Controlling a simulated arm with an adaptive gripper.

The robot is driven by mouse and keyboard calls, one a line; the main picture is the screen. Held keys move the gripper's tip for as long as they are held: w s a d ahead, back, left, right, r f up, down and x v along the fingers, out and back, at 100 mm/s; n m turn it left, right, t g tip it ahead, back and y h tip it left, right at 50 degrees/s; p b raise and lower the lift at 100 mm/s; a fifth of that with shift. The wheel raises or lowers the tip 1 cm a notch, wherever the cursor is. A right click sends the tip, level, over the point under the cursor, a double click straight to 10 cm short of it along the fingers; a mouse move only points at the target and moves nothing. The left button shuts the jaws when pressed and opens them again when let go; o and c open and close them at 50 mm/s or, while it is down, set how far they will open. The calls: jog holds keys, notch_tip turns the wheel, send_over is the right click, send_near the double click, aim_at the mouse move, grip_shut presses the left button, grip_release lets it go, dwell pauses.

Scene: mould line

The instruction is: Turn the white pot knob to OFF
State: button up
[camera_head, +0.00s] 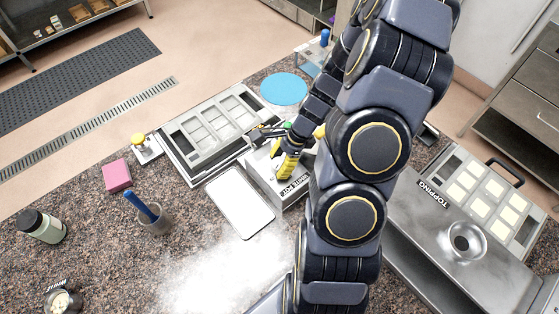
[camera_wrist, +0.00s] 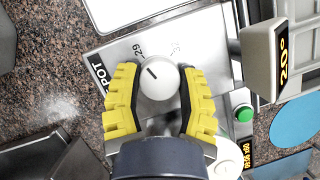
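The white pot knob (camera_wrist: 158,82) is a round white dial with a dark pointer line, which points to the upper left in the wrist view. Faint dial marks show above it on the metal panel. My gripper (camera_wrist: 160,88) has its two yellow fingers on either side of the knob, and the knob fills the gap between their dark pads. In the head view my gripper (camera_head: 289,160) is over the box labelled WHITE POT (camera_head: 292,190); there the fingers and arm hide the knob.
A green button (camera_wrist: 243,114) and an orange-lit display (camera_wrist: 283,52) are close to the right finger. A white tablet-like panel (camera_head: 240,201) lies in front of the box. A mould tray (camera_head: 176,126) stands left, and a cup with a blue tool (camera_head: 155,219) stands front left. Pale steam hangs nearby.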

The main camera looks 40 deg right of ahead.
jog(key=shift+n+g, duration=0.3)
jog(key=shift+n, duration=0.3)
jog(key=shift+c, duration=0.2)
jog(key=shift+n+g, duration=0.4)
jog(key=shift+n, duration=0.6)
jog(key=n+g, duration=0.1)
jog(key=n, duration=0.2)
jog(key=shift+n, duration=0.3)
jog(key=n+g, duration=0.1)
jog(key=n, duration=0.2)
jog(key=n+g+h, duration=0.1)
jog(key=n, duration=0.2)
jog(key=shift+n+g, duration=0.3)
jog(key=o, duration=1.1)
jog(key=shift+o, duration=0.2)
